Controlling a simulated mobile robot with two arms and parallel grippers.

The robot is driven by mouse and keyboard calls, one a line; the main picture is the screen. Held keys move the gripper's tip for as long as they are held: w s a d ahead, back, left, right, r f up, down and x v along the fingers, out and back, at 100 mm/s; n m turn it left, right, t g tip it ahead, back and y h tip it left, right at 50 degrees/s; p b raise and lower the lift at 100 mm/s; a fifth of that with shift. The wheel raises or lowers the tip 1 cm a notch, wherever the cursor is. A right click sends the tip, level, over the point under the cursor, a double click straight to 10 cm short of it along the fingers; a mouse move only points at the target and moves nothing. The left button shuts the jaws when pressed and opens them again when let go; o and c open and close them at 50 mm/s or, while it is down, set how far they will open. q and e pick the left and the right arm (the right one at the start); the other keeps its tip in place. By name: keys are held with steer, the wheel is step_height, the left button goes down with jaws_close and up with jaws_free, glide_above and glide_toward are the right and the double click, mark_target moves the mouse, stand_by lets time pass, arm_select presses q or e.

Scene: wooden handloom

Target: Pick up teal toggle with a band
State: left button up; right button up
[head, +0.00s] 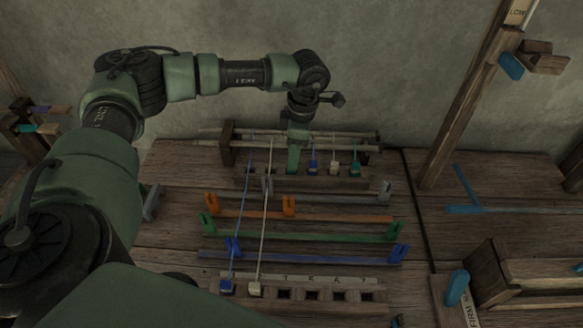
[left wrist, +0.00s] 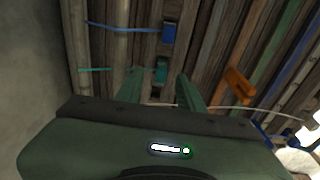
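In the left wrist view a teal toggle (left wrist: 161,71) with a teal band (left wrist: 95,69) lies just beyond my open fingertips, about in line with the gap between them. My left gripper (left wrist: 160,90) is empty. In the head view my left gripper (head: 294,165) points down at the back rack and hides what is directly behind it. To its right on that rack sit a blue toggle (head: 313,167), a white toggle (head: 333,168) and another teal toggle (head: 355,167), each with a band. My right gripper is not in view.
A blue band (head: 239,215) and a white band (head: 265,210) run stretched to the front slotted rail (head: 370,295), left of my gripper. Grey, orange (head: 340,217), green (head: 320,235) and blue bars cross between. A wooden post (head: 465,95) stands at right.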

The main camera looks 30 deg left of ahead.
arm_select(q)
steer(key=shift+s+a+f, duration=0.1)
steer(key=shift+f, duration=0.8)
steer(key=shift+s+a+f, duration=0.1)
steer(key=shift+f, duration=0.75)
jaws_close()
steer(key=shift+r, duration=0.1)
step_height(320, 180, up, 20)
steer(key=b, duration=0.1)
steer(key=shift+b, duration=0.4)
